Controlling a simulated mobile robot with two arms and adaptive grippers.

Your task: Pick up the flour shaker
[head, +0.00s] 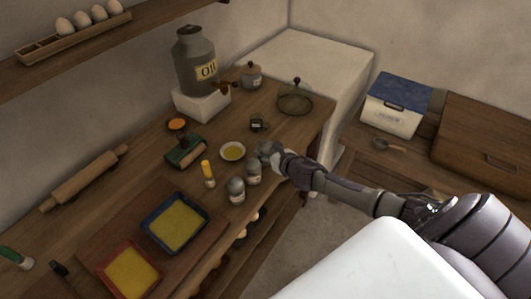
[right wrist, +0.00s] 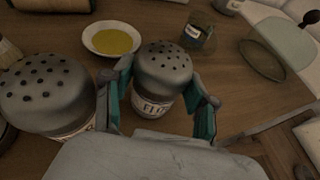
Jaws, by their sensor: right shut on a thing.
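The flour shaker (right wrist: 163,68) has a grey domed lid with holes and a pale label reading "FLO…". In the right wrist view it stands between the two teal-padded fingers of my right gripper (right wrist: 160,82), which is shut on it. In the head view the shaker (head: 253,175) is at the counter's front edge, with my right gripper (head: 264,156) at it and partly covering it. Whether it is lifted off the wood, I cannot tell. My left gripper is not in view.
A second, similar shaker (head: 236,190) stands close to the left, large in the right wrist view (right wrist: 45,92). A bowl of yellow contents (head: 232,151), a yellow-handled brush (head: 208,174) and a small labelled jar (head: 259,125) are nearby. An oil can (head: 194,62) stands behind.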

